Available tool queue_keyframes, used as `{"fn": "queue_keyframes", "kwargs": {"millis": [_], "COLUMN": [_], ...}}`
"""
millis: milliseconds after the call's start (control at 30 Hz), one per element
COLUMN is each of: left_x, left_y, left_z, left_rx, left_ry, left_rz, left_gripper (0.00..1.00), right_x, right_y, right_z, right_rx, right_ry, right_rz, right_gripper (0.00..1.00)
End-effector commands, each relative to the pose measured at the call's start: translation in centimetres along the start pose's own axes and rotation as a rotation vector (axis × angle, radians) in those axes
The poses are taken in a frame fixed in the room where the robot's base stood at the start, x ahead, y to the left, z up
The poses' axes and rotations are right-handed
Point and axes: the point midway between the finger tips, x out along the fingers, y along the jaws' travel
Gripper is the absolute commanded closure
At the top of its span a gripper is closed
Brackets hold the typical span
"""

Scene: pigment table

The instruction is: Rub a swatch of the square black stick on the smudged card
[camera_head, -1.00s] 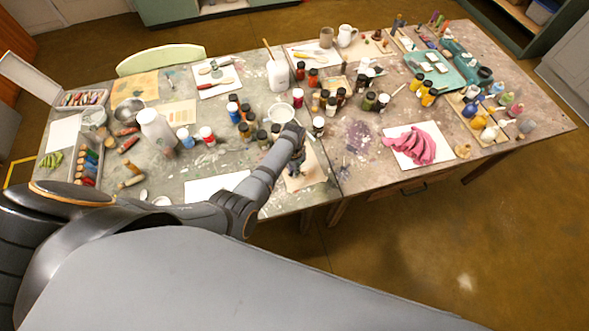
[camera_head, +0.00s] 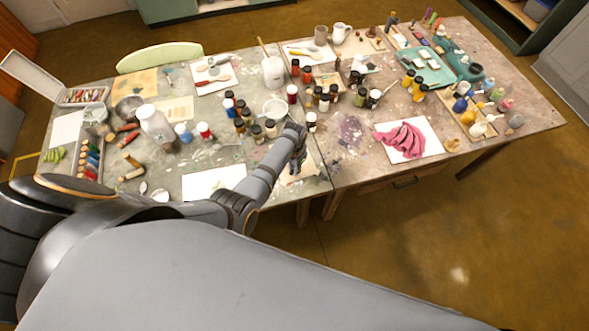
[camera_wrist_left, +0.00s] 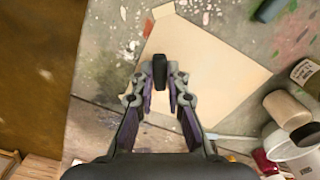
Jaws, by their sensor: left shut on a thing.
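My left gripper (camera_head: 297,166) is over the near edge of the table, above a tan card (camera_head: 312,160). In the left wrist view my left gripper (camera_wrist_left: 160,88) is shut on the square black stick (camera_wrist_left: 160,68), which stands up between the fingertips. The tan card (camera_wrist_left: 210,65) lies beneath and beyond the fingers there. I cannot tell whether the stick touches the card. No clear smudge shows on the visible part of the card; the gripper hides some of it. My right gripper is in neither view.
Several paint jars (camera_head: 256,133) stand just beyond the gripper. A white sheet (camera_head: 214,182) lies to its left, and a pink cloth (camera_head: 402,140) lies on a white board to its right.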

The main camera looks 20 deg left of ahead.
Motion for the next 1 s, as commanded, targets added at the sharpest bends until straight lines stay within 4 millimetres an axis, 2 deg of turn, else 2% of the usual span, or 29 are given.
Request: {"fn": "queue_keyframes", "kwargs": {"millis": [267,700,1000], "left_x": [-1.7,-3.9,-5.3], "left_y": [-0.2,-0.5,-0.8], "left_z": [0.0,-0.1,-0.9], "left_rx": [-0.002,-0.004,-0.006], "left_ry": [-0.003,-0.002,0.000], "left_rz": [0.000,0.000,-0.001], "left_gripper": [0.97,0.97,0.97], "right_x": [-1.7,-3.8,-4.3], "right_y": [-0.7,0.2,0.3], "right_z": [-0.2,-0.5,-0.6], "right_rx": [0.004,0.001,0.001], "right_ry": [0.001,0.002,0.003], "right_rz": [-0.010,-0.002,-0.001], "right_gripper": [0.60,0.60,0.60]}}
